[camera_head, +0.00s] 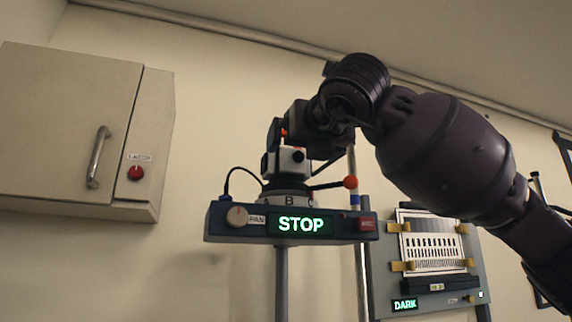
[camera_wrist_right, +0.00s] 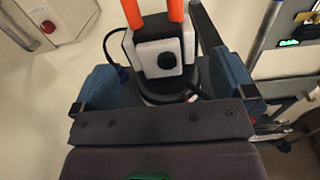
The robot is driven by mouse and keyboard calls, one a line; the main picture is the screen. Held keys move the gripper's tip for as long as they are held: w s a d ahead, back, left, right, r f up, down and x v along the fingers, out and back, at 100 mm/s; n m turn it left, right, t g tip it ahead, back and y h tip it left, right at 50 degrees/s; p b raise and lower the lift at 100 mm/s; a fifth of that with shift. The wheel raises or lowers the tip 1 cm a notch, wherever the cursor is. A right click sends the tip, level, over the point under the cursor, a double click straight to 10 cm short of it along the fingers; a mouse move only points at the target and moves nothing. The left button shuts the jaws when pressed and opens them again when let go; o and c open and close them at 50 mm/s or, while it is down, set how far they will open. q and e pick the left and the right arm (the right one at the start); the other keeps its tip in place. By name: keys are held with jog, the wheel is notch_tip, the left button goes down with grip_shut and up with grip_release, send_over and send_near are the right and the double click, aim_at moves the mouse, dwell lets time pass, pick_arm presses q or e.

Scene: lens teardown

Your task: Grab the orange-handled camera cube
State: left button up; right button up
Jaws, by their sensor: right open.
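The camera cube (camera_head: 291,161) is white with a dark round lens and sits on a round base lettered A, B (camera_head: 290,196) on top of a stand. In the right wrist view the cube (camera_wrist_right: 159,55) shows two upright orange handle posts (camera_wrist_right: 154,14). My right gripper (camera_head: 286,148) is open at the cube, its arm coming in from the upper right. In the wrist view its blue-padded fingers (camera_wrist_right: 167,82) stand on either side of the cube, with gaps showing. I cannot tell whether either finger touches it. My left gripper is not in view.
Below the base is a console reading STOP (camera_head: 302,224) with a PAN knob (camera_head: 237,216). An orange-ball lever (camera_head: 350,182) sticks out right, near a pole. A panel reading DARK (camera_head: 405,304) stands at right. A wall cabinet (camera_head: 70,125) hangs at left.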

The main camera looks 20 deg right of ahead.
aim_at(294, 153)
jog(key=shift+w, duration=0.4)
jog(key=shift+w+a+p, duration=0.1)
jog(key=shift+w+p, duration=0.25)
jog(key=shift+w, duration=0.2)
jog(key=w+p, duration=0.1)
jog(key=w, duration=0.2)
jog(key=shift+w+a+f, duration=0.1)
jog(key=shift+w, duration=0.15)
jog(key=shift+w+p, duration=0.3)
jog(key=shift+w, duration=0.05)
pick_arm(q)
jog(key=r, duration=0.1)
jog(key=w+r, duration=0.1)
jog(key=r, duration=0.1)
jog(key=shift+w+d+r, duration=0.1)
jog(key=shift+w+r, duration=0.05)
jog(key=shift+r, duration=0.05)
pick_arm(e)
jog(key=shift+f, duration=0.1)
jog(key=shift+c, duration=0.8)
jog(key=c, duration=0.7)
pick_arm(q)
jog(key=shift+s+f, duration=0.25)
pick_arm(e)
jog(key=shift+c, duration=0.8)
